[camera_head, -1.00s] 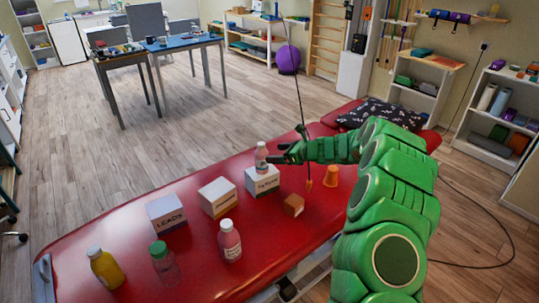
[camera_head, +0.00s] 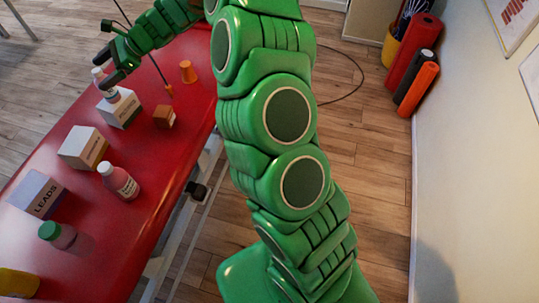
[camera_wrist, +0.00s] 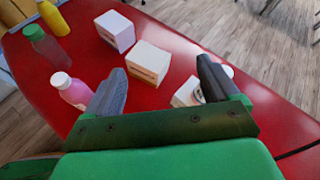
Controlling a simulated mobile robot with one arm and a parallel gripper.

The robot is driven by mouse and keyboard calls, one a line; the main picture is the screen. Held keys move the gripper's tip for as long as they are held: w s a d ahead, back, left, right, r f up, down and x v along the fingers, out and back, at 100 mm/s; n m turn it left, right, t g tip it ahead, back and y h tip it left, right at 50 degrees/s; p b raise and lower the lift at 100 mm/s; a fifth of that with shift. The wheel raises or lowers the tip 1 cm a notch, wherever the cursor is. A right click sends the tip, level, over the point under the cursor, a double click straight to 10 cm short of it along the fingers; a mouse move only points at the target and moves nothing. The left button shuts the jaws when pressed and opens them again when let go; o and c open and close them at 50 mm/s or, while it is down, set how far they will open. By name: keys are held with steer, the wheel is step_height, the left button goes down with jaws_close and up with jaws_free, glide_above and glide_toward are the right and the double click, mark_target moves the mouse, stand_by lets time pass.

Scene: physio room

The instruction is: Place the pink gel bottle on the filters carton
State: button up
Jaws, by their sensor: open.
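A pink bottle with a pale cap (camera_head: 122,184) stands upright on the red table, in front of the middle carton (camera_head: 76,150). In the wrist view the pink bottle (camera_wrist: 73,94) is outside the left finger. A carton marked LEADS (camera_head: 35,192) stands left of the middle one. The labels on the middle carton and the right carton (camera_head: 121,115) are too small to read surely. My gripper (camera_head: 100,71) is open and empty above that carton; both fingers show in the wrist view (camera_wrist: 161,67).
A green-capped bottle (camera_head: 62,236) and a yellow bottle (camera_head: 18,283) stand near the table's front left. A small brown block (camera_head: 164,116) and an orange cup (camera_head: 188,72) stand right of the cartons. A thin dark pole rises near the block.

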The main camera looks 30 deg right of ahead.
steer(key=s+d+r+n+g+h, duration=0.1)
steer(key=s+r+n, duration=0.2)
steer(key=s, duration=0.5)
steer(key=s+d+r+n+g+h, duration=0.1)
steer(key=s+r+n+h, duration=0.2)
steer(key=s, duration=0.5)
steer(key=s+d+r+n+g, duration=0.2)
steer(key=s+n, duration=0.2)
steer(key=s, duration=0.4)
steer(key=s+d+n+h, duration=0.3)
steer(key=s+d+h, duration=0.1)
steer(key=s+d, duration=0.6)
steer(key=s+d+f+n+h, duration=0.1)
steer(key=s+d+n+h, duration=0.3)
steer(key=s+d, duration=0.7)
steer(key=s, duration=0.6)
steer(key=shift+s+f+h, duration=0.2)
steer(key=shift+h, duration=0.1)
